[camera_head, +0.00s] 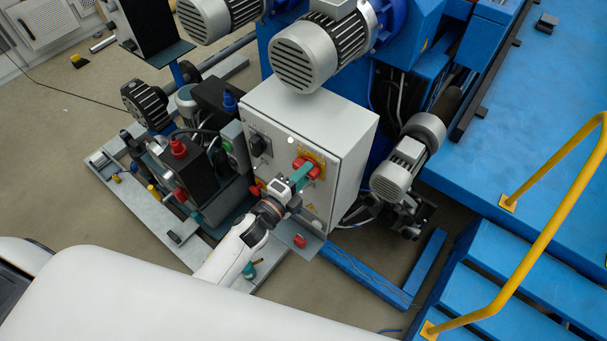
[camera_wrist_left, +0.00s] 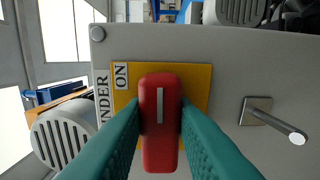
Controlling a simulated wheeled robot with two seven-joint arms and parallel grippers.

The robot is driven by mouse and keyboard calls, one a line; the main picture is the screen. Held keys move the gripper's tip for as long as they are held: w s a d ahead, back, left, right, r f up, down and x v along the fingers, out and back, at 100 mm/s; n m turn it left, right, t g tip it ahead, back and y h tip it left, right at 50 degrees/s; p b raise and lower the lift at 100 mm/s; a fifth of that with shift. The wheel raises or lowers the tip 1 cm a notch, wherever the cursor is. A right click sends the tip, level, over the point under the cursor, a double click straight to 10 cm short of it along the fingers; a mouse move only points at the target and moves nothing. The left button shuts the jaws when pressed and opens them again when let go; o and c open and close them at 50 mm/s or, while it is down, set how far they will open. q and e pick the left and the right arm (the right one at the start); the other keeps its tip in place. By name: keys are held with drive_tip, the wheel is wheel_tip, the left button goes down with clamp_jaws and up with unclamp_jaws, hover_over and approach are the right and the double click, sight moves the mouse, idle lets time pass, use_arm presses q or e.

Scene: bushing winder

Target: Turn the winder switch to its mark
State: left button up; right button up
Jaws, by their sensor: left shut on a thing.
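The winder switch is a red handle (camera_wrist_left: 160,140) with a white line on it, on a yellow plate (camera_wrist_left: 197,75). In the left wrist view the handle stands upright in the picture, its line running up and down. The ON label (camera_wrist_left: 121,76) is on the plate to the upper left of the handle. In the head view the red switch (camera_head: 314,171) shows on the front of the grey cabinet (camera_head: 325,115). My left gripper (camera_head: 301,176) has its teal fingers on both sides of the handle, shut on it. My right gripper is not in view.
A metal lever (camera_wrist_left: 275,121) sticks out of the panel to the right of the switch. A black knob (camera_head: 258,145) is on the cabinet to the left. Motors stand around the cabinet. Blue steps (camera_head: 500,285) and a yellow handrail (camera_head: 560,205) are at the right.

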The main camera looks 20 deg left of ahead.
use_arm(q)
drive_tip(key=shift+f+m, duration=0.1)
drive_tip(key=shift+m, duration=0.2)
drive_tip(key=o, duration=1)
drive_tip(key=shift+s, duration=0.15)
drive_tip(key=b+v, duration=0.1)
drive_tip(key=v, duration=1)
drive_tip(key=shift+s+a, duration=0.15)
drive_tip(key=shift+s, duration=0.25)
